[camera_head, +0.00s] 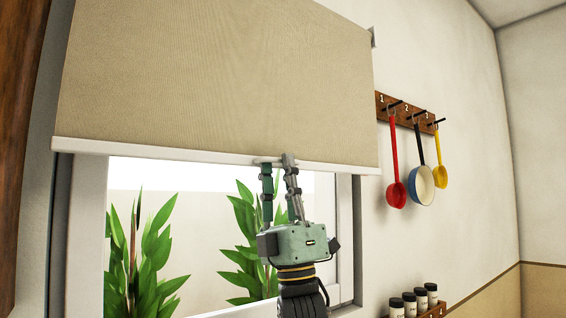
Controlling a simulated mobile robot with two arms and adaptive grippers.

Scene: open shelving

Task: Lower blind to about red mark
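The beige blind (215,80) hangs over the upper part of the window, with a white bottom bar (200,152) along its lower edge. My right gripper (274,162) reaches up from below. Its two fingertips are at the bottom bar, close together, and appear closed on it, right of the bar's middle. I see no red mark on the window frame (345,235) or the wall beside it. My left gripper is not in view.
A wooden rack (405,112) on the wall to the right holds a red ladle (396,190), a blue-rimmed pan (423,185) and a yellow ladle (440,175). Several jars (410,304) stand on a small shelf at lower right. Green plants (140,255) show through the window.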

